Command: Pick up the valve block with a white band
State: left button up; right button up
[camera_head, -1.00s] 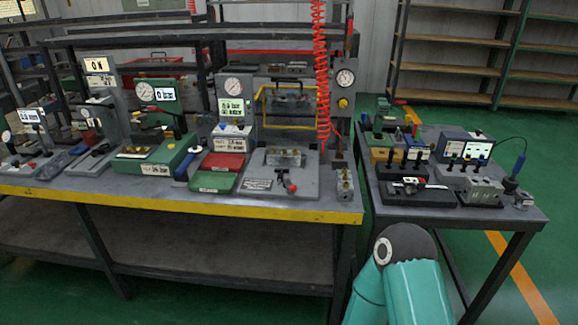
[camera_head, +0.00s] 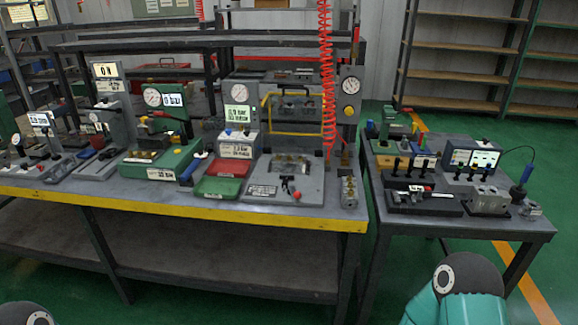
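Several metal blocks show in the head view. A small upright grey block (camera_head: 349,192) stands at the front right corner of the long workbench. A brassy block sits in a grey fixture (camera_head: 312,180) left of it. A larger grey metal block (camera_head: 488,202) is near the front of the right table, and a small metal piece (camera_head: 532,209) lies at that table's right corner. I cannot make out a white band on any of them. Neither gripper is in view; only teal and dark parts of my arms show at the bottom edge.
The long workbench (camera_head: 180,206) has a yellow front edge and carries gauges, displays, a green tray (camera_head: 215,189) and a red tray (camera_head: 224,167). A red coiled hose (camera_head: 327,80) hangs over its right end. A gap separates it from the right table (camera_head: 450,228).

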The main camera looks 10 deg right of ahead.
aim_at(288, 164)
jog(key=z, duration=0.05)
jog(key=i, duration=1)
jog(key=u, duration=0.05)
